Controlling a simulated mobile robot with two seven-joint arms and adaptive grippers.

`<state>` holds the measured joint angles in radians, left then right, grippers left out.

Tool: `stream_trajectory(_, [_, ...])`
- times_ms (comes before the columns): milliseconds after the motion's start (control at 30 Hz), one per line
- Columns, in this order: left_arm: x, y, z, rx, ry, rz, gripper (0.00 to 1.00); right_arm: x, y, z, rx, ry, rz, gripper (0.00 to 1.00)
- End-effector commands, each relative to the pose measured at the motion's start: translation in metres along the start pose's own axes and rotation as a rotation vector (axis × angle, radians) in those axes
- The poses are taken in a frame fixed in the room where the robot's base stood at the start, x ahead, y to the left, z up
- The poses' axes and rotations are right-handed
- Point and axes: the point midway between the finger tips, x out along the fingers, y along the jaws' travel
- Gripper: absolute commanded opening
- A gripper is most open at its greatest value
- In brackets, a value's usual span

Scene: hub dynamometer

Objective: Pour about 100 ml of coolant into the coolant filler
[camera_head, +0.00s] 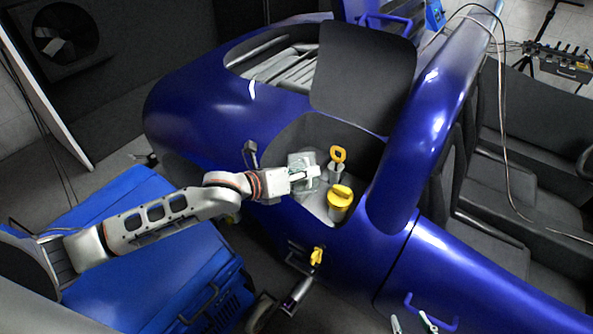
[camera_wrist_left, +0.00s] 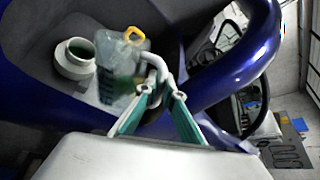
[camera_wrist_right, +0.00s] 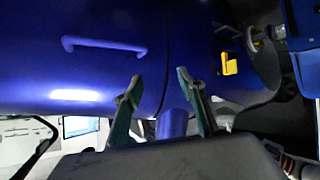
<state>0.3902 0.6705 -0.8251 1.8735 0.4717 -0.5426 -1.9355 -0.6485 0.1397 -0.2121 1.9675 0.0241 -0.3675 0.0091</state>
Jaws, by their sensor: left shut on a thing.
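A translucent coolant jug (camera_head: 300,160) is in the open engine bay. In the left wrist view the jug (camera_wrist_left: 118,72) shows greenish coolant low inside, with its handle (camera_wrist_left: 157,68) between the fingertips. My left gripper (camera_head: 308,174) is shut on this handle. A pale round filler neck (camera_wrist_left: 75,60), open with green inside, stands beside the jug in the left wrist view, apart from it in the picture. I cannot tell how far the jug is tilted. My right gripper (camera_head: 412,323) is open and empty near the blue body; its spread fingers (camera_wrist_right: 158,88) show in the right wrist view.
A yellow cap (camera_head: 341,196) and a yellow ring handle (camera_head: 338,155) stand in the bay. A raised dark panel (camera_head: 364,78) is behind it. A yellow latch (camera_head: 317,257) is on the blue body's side. A blue cart (camera_head: 150,250) is under my left arm.

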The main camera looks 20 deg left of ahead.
Motion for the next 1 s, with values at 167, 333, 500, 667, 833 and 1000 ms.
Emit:
stream_trajectory(167, [0.002,0.003,-0.015,0.069,-0.046,-0.001,0.00,0.009,-0.003,0.019,0.001,-0.008,-0.002,0.40])
stream_trajectory(333, [-0.005,-0.009,-0.016,0.139,-0.092,-0.003,0.00,0.010,-0.004,0.024,0.000,-0.016,-0.003,0.40])
stream_trajectory(500, [-0.009,-0.013,-0.025,0.210,-0.140,-0.002,0.00,0.016,-0.006,0.035,0.002,-0.020,-0.004,0.40])
stream_trajectory(667, [-0.009,-0.014,-0.038,0.281,-0.184,-0.001,0.00,0.023,-0.010,0.053,0.004,-0.029,-0.008,0.40])
stream_trajectory(833, [-0.009,-0.015,-0.049,0.350,-0.229,-0.001,0.00,0.030,-0.014,0.074,0.004,-0.045,-0.011,0.40])
stream_trajectory(1000, [-0.009,-0.014,-0.060,0.416,-0.271,-0.001,0.00,0.036,-0.015,0.089,-0.008,-0.057,-0.009,0.40])
